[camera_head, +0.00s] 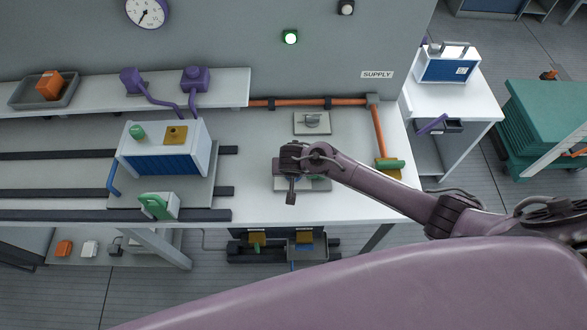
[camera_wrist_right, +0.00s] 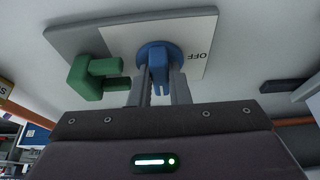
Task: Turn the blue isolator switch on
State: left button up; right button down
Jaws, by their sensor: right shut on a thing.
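The blue isolator switch (camera_wrist_right: 158,56) is a round blue knob with a raised grip on a white and grey plate (camera_wrist_right: 196,36). The word OFF is printed on the plate to its right. My right gripper (camera_wrist_right: 163,78) is shut on the grip, one finger on each side. In the head view my right gripper (camera_head: 291,182) is over the switch plate (camera_head: 320,185) on the bench, and the switch is hidden there. I cannot tell the switch's setting. My left gripper is not in view.
A green bracket-shaped part (camera_wrist_right: 95,76) sits on the plate beside the switch. Behind is another plate with a grey knob (camera_head: 312,122). A blue and white box (camera_head: 163,152) stands left on the bench.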

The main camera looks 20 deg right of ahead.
jog(key=shift+w+d+r, duration=0.1)
jog(key=c, duration=1.4)
grip_release()
jog(key=shift+o, duration=0.2)
jog(key=v, duration=0.7)
jog(key=shift+r, duration=0.3)
